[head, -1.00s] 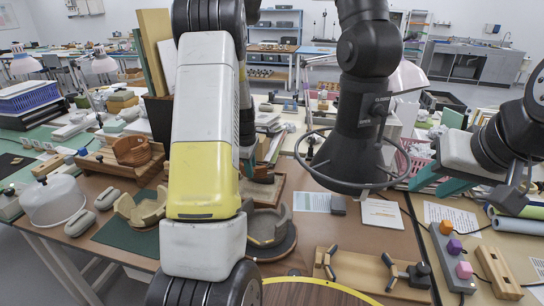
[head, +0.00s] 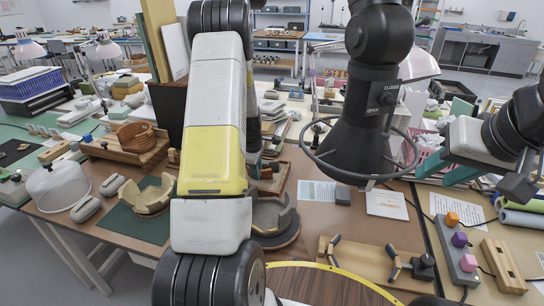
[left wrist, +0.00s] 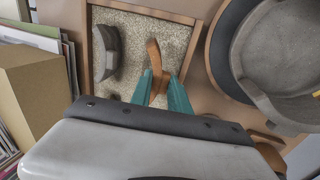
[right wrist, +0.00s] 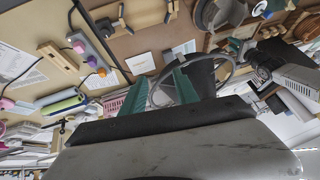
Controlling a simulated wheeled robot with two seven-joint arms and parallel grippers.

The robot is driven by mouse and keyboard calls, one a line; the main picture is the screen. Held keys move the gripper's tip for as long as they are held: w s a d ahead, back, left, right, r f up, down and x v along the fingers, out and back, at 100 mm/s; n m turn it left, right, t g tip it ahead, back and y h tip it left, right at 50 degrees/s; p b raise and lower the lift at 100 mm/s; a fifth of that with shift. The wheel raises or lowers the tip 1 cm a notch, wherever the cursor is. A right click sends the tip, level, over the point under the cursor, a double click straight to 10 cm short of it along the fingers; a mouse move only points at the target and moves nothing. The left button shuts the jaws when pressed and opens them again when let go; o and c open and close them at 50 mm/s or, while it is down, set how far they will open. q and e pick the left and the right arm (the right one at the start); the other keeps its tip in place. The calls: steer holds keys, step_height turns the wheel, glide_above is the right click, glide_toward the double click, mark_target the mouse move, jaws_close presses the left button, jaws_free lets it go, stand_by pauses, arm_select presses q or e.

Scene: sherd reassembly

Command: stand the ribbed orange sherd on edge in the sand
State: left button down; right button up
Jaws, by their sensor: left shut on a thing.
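In the left wrist view, the orange sherd (left wrist: 154,55) shows as a narrow curved piece over the sand tray (left wrist: 182,15). My left gripper (left wrist: 162,88) is shut on its near part. The sherd looks edge-on from here; I cannot tell if its lower edge touches the sand, and its ribs do not show clearly. A grey sherd (left wrist: 107,52) stands in the sand to its left. In the head view my left arm hides most of the tray (head: 284,172) and the held sherd. My right gripper (right wrist: 158,88) is open and empty, off to the right.
A grey partial pot (left wrist: 285,50) sits on a round stand right of the tray. Books and a cardboard box (left wrist: 35,100) are close on the left. In the head view, a wooden holder (head: 365,262) and a power strip (head: 455,255) lie at the front right.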

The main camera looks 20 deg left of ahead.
mark_target(258, 186)
arm_select(q)
steer(key=shift+s+x, duration=0.2)
steer(key=shift+x, duration=0.65)
steer(key=shift+s+x, duration=0.15)
steer(key=shift+x, duration=0.65)
steer(key=shift+f, duration=0.35)
steer(key=c, duration=1.3)
jaws_free()
steer(key=shift+o, duration=0.7)
steer(key=shift+s+d, duration=0.1)
steer(key=shift+s+f, duration=0.15)
steer(key=v, duration=0.8)
steer(key=shift+w, duration=0.3)
